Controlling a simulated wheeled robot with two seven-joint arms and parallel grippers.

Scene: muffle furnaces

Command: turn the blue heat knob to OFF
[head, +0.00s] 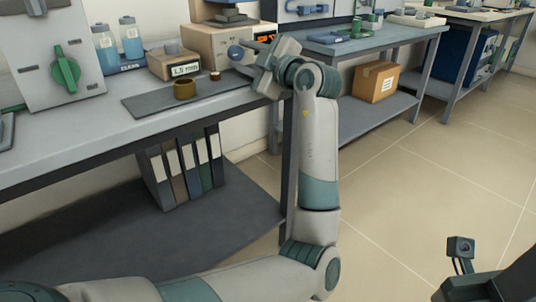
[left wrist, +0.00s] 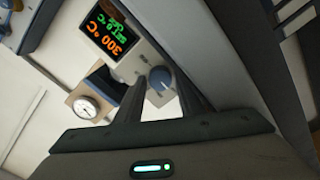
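The blue heat knob (head: 235,53) is on the front of a beige furnace unit (head: 203,42) at the back of the near bench. In the left wrist view the knob (left wrist: 160,79) shows between and just beyond my fingertips, with its pointer line visible. A display (left wrist: 112,35) near it reads 300 °C in orange, with green digits beside. My left gripper (head: 250,62) is in front of the unit, open, fingers on either side of the knob; contact cannot be told.
On the bench are a panel with a green knob (head: 65,70), blue bottles (head: 131,41), a small labelled box (head: 174,65), a brown cup (head: 184,89) and a dark mat (head: 147,105). Floor to the right is clear.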

